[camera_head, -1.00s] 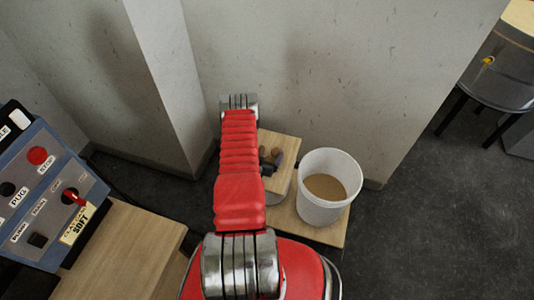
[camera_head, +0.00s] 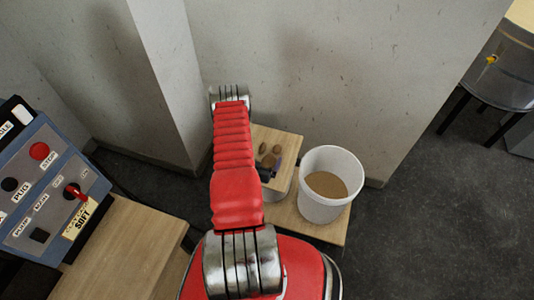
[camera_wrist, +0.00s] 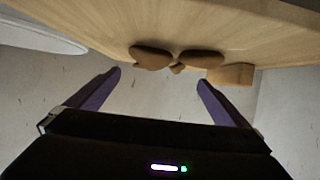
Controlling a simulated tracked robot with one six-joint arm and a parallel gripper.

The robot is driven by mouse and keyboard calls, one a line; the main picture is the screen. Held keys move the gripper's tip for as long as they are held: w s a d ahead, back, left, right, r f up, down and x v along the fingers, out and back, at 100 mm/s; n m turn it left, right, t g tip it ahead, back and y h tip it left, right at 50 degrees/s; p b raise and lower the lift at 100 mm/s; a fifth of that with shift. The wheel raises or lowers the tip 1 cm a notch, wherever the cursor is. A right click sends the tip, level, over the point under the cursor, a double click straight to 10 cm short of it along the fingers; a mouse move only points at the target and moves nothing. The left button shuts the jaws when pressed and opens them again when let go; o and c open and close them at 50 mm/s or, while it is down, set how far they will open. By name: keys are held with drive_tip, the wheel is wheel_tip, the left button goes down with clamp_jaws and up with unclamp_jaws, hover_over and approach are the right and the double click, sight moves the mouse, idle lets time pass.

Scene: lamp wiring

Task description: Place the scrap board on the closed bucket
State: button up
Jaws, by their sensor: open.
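A square light-wood board (camera_head: 283,137), which looks like the scrap board, lies on top of a pale bucket (camera_head: 284,184). The board hides the bucket's top, so I cannot see a lid. Several brown lumps (camera_head: 270,150) sit on the board; they also show in the wrist view (camera_wrist: 152,57), along the board's surface (camera_wrist: 225,18), which appears upside down at the top. My gripper (camera_wrist: 160,82) is open and empty, its two purple fingers spread towards the lumps but apart from them. In the head view my arm partly hides the gripper and the board's left part.
An open white bucket (camera_head: 354,163) with brown contents stands just right of the board, on a low wooden platform (camera_head: 295,224). A wall is close behind. A control panel (camera_head: 42,185) and wooden top (camera_head: 125,245) are at left.

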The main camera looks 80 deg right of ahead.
drive_tip(key=v, duration=0.5)
drive_tip(key=shift+a+r, duration=0.1)
drive_tip(key=shift+a, duration=0.05)
drive_tip(key=shift+s, duration=0.1)
idle(0.8)
